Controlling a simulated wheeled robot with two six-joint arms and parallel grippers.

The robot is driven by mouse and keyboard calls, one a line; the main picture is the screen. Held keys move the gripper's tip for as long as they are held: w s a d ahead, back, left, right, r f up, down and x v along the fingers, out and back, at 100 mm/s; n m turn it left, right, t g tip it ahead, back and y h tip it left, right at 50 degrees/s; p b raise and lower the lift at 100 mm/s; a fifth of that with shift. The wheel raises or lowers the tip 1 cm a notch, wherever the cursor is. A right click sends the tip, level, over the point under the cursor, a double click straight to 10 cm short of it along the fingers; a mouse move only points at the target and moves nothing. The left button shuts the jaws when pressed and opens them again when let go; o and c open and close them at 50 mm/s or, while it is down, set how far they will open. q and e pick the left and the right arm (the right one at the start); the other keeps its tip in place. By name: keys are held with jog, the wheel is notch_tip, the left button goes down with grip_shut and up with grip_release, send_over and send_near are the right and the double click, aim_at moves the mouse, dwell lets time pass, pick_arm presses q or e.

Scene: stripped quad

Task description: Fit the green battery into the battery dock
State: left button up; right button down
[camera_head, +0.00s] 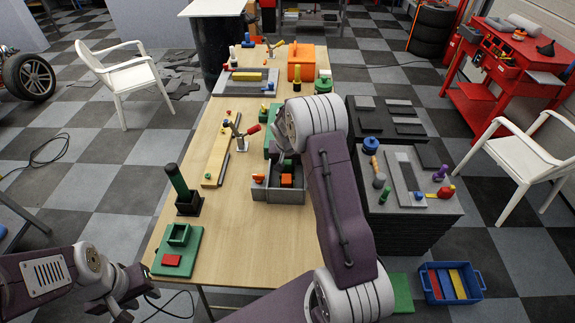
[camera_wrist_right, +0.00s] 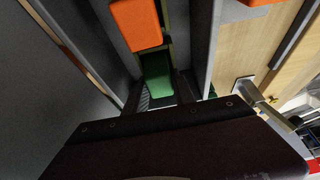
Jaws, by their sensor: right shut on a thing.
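My right gripper (camera_wrist_right: 160,88) is shut on a green block, the green battery (camera_wrist_right: 157,72), down in a grey bin. In the head view my right arm comes over the bin (camera_head: 262,192) and mostly hides that gripper. A green board (camera_head: 192,262) with a raised green square socket (camera_head: 178,234) and a flat red square lies at the near left of the table; it looks like the battery dock. My left gripper (camera_head: 130,290) is left of the table's near end, apart from the board; its jaws are too unclear to read.
An orange block (camera_wrist_right: 136,24) lies in the bin close to the green one. A yellow bar (camera_head: 215,155) lies further back. The table (camera_head: 222,240) is clear between board and bin.

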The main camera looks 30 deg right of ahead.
notch_tip(320, 180, up, 10)
jog(key=shift+b, duration=0.35)
